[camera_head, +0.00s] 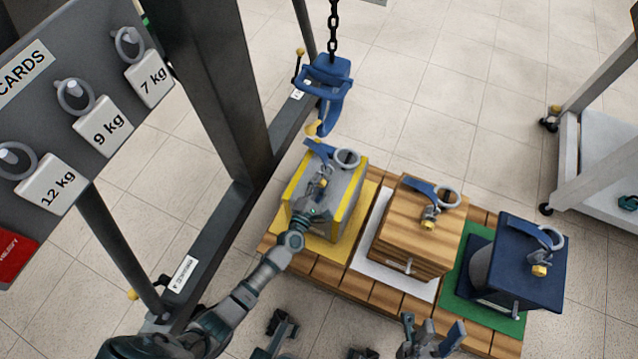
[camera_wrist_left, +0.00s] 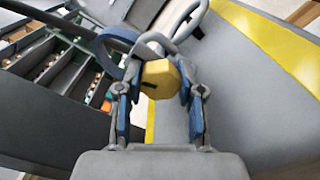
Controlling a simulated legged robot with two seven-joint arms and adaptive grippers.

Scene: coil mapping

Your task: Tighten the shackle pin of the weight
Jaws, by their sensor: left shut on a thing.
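The grey weight with yellow edges (camera_head: 354,192) stands on a yellow mat on the pallet. On its top are a blue shackle (camera_head: 318,150) and a grey ring (camera_head: 347,158). My left gripper (camera_head: 321,190) reaches to the shackle from the near side. In the left wrist view, my left gripper (camera_wrist_left: 160,95) is shut on the yellow hexagonal head of the shackle pin (camera_wrist_left: 160,78), one finger on each side. The pin's shaft is hidden behind the head. My right gripper (camera_head: 432,338) is at the bottom edge, its fingers apart and empty.
A wooden weight (camera_head: 400,232) on a white mat and a dark blue weight (camera_head: 530,262) on a green mat stand to the right. A blue hook (camera_head: 328,85) hangs on a chain above. A dark frame post (camera_head: 215,80) and card board (camera_head: 60,130) stand left.

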